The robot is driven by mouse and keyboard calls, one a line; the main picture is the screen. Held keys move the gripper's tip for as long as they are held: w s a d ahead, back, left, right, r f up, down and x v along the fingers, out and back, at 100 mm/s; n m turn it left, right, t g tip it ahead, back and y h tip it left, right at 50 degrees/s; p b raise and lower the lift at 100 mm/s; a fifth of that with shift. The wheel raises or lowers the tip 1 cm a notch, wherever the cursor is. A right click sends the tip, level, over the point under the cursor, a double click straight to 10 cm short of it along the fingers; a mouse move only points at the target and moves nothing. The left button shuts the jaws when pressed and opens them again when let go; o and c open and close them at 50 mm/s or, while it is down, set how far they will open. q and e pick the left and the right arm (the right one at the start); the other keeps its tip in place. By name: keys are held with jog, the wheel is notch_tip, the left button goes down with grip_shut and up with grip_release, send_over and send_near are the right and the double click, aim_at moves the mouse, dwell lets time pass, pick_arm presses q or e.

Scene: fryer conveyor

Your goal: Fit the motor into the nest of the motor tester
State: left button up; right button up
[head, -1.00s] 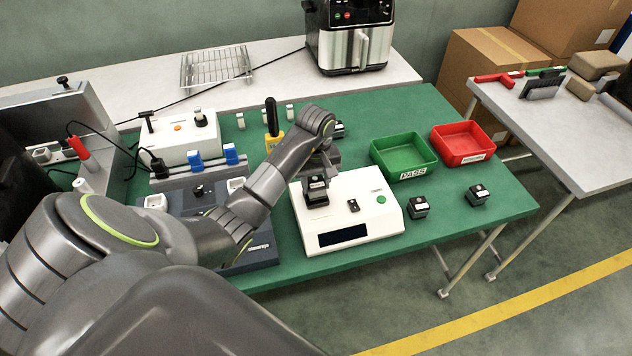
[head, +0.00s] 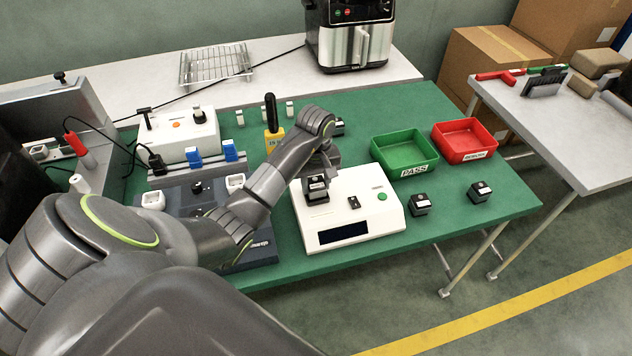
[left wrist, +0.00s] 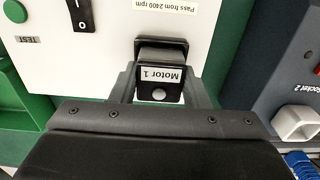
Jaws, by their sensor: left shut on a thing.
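The motor tester (head: 360,215) is a white box with a dark display, a small black switch and a green button, standing on the green bench mat. My left gripper (head: 317,178) is over its left part, shut on a black motor (head: 317,191). In the left wrist view the motor (left wrist: 160,82) carries a label reading "Motor 1" and sits between the gripper's fingers (left wrist: 162,88). A dark frame, seemingly the nest (left wrist: 163,45), shows right beside the motor's far end. I cannot tell whether the motor is seated in it. My right gripper is not seen.
Two black motors stand right of the tester, one near (head: 419,205), one farther (head: 480,191). A green PASS bin (head: 404,166) and a red bin (head: 463,153) are behind them. A dark fixture (head: 250,252) stands close left of the tester.

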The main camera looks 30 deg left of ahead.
pick_arm(q)
jog(key=shift+f, duration=0.1)
jog(key=o, duration=1.3)
jog(key=shift+r+p, duration=1.75)
jog(key=shift+r, duration=1.3)
